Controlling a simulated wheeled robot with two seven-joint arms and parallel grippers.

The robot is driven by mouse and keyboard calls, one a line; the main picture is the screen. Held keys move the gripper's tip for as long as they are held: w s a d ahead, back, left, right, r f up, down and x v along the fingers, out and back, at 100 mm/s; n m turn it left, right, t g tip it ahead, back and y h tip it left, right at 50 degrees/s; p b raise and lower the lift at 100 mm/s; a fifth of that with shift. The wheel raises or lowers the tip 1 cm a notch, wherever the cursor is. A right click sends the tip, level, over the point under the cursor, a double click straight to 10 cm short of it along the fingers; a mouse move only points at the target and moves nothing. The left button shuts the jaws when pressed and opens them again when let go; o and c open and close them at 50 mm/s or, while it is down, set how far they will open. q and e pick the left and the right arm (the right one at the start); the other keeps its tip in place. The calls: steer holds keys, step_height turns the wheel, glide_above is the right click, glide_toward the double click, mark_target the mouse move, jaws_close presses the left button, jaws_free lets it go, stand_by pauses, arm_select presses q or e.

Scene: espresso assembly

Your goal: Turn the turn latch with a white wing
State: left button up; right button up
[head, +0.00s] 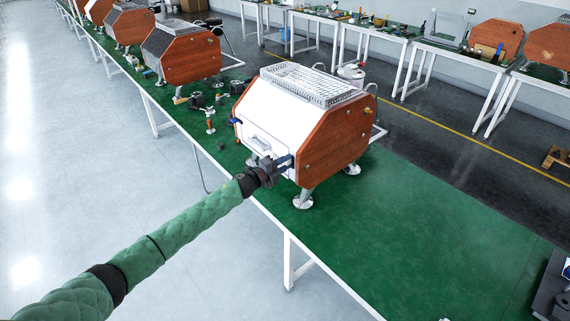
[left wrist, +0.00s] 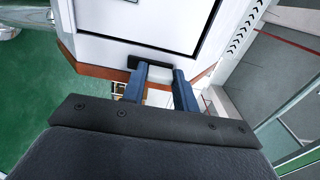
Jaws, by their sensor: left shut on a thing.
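The espresso machine (head: 300,125) stands on the green bench, with a white front panel and wood-coloured sides. My left gripper (head: 286,162) is at the lower right of the white front, its blue fingers against the panel edge. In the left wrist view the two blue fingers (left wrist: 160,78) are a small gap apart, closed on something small. A dark flat piece (left wrist: 151,65) shows at the fingertips on the white panel. My right gripper is not in view.
A white handle (head: 265,144) sticks out of the front panel left of my gripper. Small parts (head: 209,120) lie on the bench left of the machine. Another machine (head: 182,50) stands farther back. The green bench top (head: 430,225) at the right is mostly clear.

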arm_select(q)
steer(key=o, duration=1)
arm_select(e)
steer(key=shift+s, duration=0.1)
arm_select(q)
steer(key=shift+a, duration=0.1)
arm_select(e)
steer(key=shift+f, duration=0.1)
arm_select(q)
steer(key=shift+b+v, duration=1.6)
steer(key=shift+v, duration=2.25)
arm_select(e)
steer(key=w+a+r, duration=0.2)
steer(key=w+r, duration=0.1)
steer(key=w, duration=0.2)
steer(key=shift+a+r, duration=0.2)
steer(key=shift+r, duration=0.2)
arm_select(q)
steer(key=shift+a, duration=0.1)
